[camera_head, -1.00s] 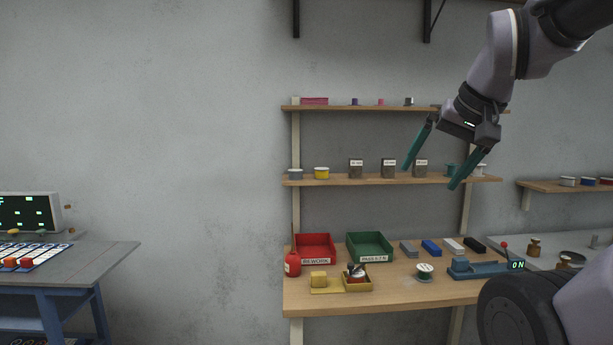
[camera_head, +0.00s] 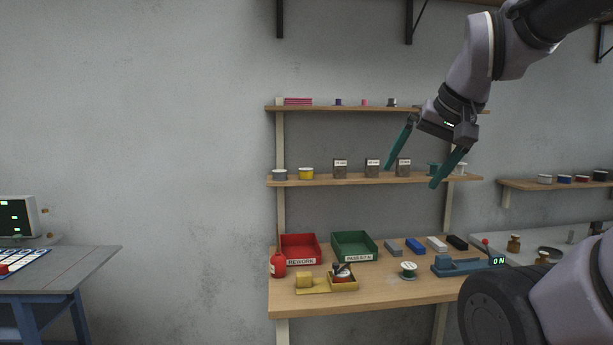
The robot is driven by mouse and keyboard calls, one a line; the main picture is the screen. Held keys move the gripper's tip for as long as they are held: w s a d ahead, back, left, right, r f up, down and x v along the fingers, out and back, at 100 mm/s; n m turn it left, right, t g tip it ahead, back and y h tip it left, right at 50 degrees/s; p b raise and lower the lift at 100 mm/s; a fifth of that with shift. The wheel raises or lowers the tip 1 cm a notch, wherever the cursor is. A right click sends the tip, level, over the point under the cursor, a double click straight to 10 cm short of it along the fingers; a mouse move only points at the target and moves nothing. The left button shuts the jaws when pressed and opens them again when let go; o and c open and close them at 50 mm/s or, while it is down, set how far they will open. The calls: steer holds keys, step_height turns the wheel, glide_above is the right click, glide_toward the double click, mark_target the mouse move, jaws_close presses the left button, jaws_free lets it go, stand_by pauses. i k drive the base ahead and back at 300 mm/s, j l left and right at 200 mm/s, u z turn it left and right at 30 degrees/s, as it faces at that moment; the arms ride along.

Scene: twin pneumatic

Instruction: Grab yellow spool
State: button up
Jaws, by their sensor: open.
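The yellow spool (camera_head: 306,173) is a small round spool with a pale top. It stands on the middle shelf (camera_head: 325,181) near its left end, just right of a grey spool (camera_head: 280,174). My gripper (camera_head: 411,177) has two long teal fingers, spread apart and empty. It hangs in front of the right part of the shelves, to the right of the yellow spool in the picture. The fingers partly cover the shelf's right end and a teal spool (camera_head: 433,168) there.
Several small labelled boxes (camera_head: 372,168) stand on the middle shelf between the spool and my gripper. An upper shelf (camera_head: 330,109) runs above. The workbench below holds a red bin (camera_head: 301,263), a green bin (camera_head: 353,257) and a blue device (camera_head: 462,266). A blue-legged table (camera_head: 75,268) stands at left.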

mark_target(305, 174)
steer(key=i+l+z, duration=0.2)
steer(key=i, duration=0.3)
steer(key=i+z, duration=0.2)
steer(key=i, duration=0.3)
